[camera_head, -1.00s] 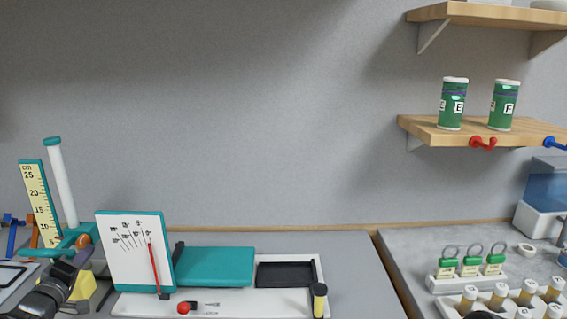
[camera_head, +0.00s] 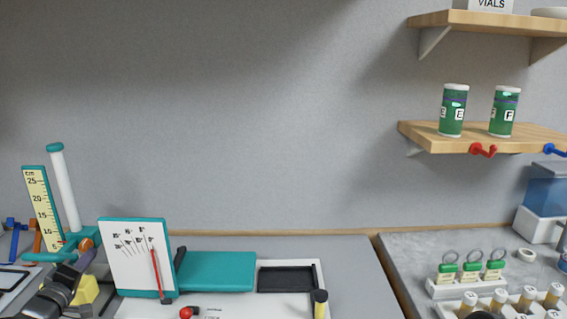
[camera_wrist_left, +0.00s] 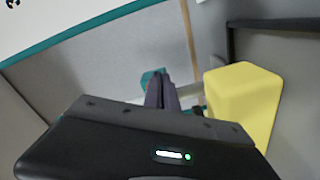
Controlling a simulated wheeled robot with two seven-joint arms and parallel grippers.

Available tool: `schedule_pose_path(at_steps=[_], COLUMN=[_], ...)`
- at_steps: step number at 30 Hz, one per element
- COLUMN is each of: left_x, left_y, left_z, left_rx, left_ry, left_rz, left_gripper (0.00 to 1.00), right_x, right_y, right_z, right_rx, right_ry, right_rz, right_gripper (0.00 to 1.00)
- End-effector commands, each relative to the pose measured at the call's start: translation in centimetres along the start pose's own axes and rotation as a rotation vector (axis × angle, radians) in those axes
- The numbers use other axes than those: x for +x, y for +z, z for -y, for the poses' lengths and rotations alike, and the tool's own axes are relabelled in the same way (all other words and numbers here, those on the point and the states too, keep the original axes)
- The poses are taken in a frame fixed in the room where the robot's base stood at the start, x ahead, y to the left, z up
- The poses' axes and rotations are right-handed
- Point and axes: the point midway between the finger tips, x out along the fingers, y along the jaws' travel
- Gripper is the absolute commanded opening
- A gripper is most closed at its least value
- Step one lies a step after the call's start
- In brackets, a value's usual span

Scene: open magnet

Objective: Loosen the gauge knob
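The gauge stands at the far left in the head view, with a teal base, a white column (camera_head: 65,190) and a yellow centimetre scale (camera_head: 43,210). Its orange knob (camera_head: 87,243) sits low by the column, partly hidden. My left gripper (camera_head: 88,258) reaches up from the lower left, its tips just below and against the knob in the picture. In the left wrist view its fingers (camera_wrist_left: 161,88) lie close together, with a teal part (camera_wrist_left: 152,77) at their tips. I cannot tell whether they touch the knob.
A white board with a red pointer (camera_head: 155,270) stands right of the gripper. A yellow block (camera_wrist_left: 243,110) is close beside the fingers. A teal panel (camera_head: 215,272) and black tray (camera_head: 287,279) lie further right. Shelves with green cans (camera_head: 453,110) are far right.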

Motion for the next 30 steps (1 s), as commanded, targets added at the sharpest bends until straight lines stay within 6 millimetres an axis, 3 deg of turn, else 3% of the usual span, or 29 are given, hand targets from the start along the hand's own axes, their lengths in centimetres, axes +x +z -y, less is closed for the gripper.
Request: schedule_pose_path(at_steps=[22,30], left_x=[-0.1,-2.6], left_y=[0.8,0.7], left_z=[-0.1,-0.2], left_rx=[0.000,0.000], left_ry=[0.000,-0.001], left_rz=[0.000,0.000], left_gripper=[0.00,0.00], right_x=[0.4,-0.1], right_y=[0.0,0.0], right_z=[-0.1,0.0], right_rx=[0.000,0.000], right_ry=[0.000,0.000], right_rz=[0.000,0.000], right_gripper=[0.36,0.36])
